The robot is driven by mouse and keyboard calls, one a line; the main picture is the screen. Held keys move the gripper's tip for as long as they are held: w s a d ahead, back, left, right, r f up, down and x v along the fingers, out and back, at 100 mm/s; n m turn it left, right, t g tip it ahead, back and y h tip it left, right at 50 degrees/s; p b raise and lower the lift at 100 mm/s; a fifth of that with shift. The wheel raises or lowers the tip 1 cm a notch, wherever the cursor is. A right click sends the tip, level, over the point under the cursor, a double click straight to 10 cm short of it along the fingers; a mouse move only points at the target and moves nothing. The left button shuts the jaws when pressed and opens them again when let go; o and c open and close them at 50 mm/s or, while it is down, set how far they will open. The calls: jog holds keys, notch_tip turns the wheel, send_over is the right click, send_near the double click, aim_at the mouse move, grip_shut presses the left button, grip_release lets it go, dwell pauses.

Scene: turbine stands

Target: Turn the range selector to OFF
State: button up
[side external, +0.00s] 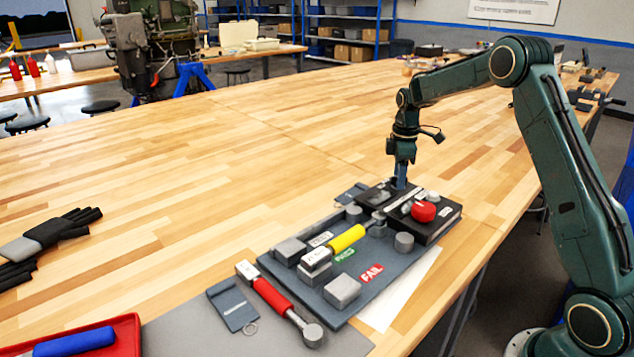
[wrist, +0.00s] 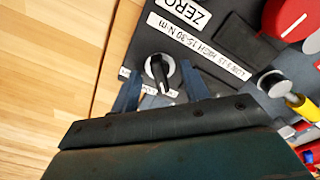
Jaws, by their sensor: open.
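The range selector (wrist: 160,72) is a black knob with a raised bar and a pale rim, on the dark tester (wrist: 215,45) in the wrist view. Its bar runs roughly up and down in that picture. Small white labels beside it are partly hidden and too small to read. A range label reads LOW 3-15, HIGH 15-30 N·m. My gripper (wrist: 161,76) is open, with one blue finger on each side of the knob; I cannot tell if they touch it. In the side view my gripper (side external: 400,182) points down at the tester's far end (side external: 449,223), where the selector is hidden.
A red knob (side external: 423,211) stands on the tester. Beside it, a yellow-handled wrench (side external: 346,238) lies on a grey tray (side external: 325,300) with blocks and PASS and FAIL labels. A red-handled wrench (side external: 272,297) lies in front.

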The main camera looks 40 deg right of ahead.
jog(key=shift+r, duration=2.15)
jog(key=shift+c, duration=0.5)
jog(key=shift+c, duration=0.7)
jog(key=shift+m, duration=0.4)
